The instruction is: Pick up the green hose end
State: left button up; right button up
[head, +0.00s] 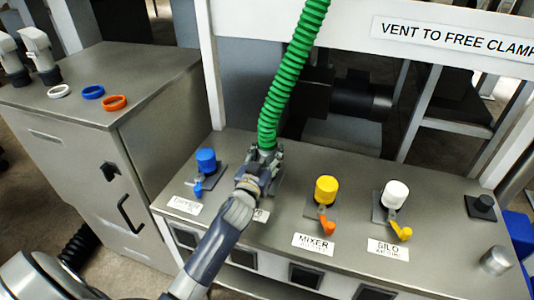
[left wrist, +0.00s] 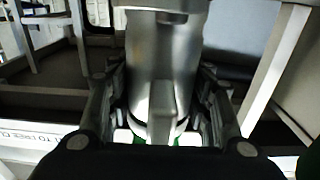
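The green hose (head: 290,75) hangs down from the top of the head view to the metal counter. Its lower end is at my left gripper (head: 266,158), which mostly hides it there. In the left wrist view, a silver metal coupling (left wrist: 160,75) at the hose end stands between the two fingers of my left gripper (left wrist: 158,137). The finger pads lie against both sides of it, with a little green beyond. The coupling's seat on the counter is hidden. My right gripper is not in view.
Blue (head: 206,160), yellow (head: 326,189) and white (head: 395,193) caps with levers stand on the counter beside the hose. A grey cabinet (head: 75,150) at left carries blue, orange and white rings. A white frame beam (head: 370,28) crosses behind the hose.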

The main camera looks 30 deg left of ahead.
aim_at(268, 142)
pick_arm(q)
jog(key=c, duration=0.3)
jog(key=shift+r, duration=0.1)
jog(key=shift+r, duration=0.1)
jog(key=shift+r, duration=0.55)
notch_tip(268, 142, up, 3)
jog(key=shift+f, duration=0.2)
jog(key=s+d, duration=0.3)
jog(key=s, duration=0.4)
jog(key=s+d+r+b, duration=0.1)
jog(key=s+d, duration=0.3)
jog(key=s, duration=0.3)
jog(key=shift+s, duration=0.15)
jog(key=shift+d+r, duration=0.1)
jog(key=shift+r, duration=0.05)
jog(key=shift+r+p, duration=0.6)
jog(key=shift+r, duration=0.05)
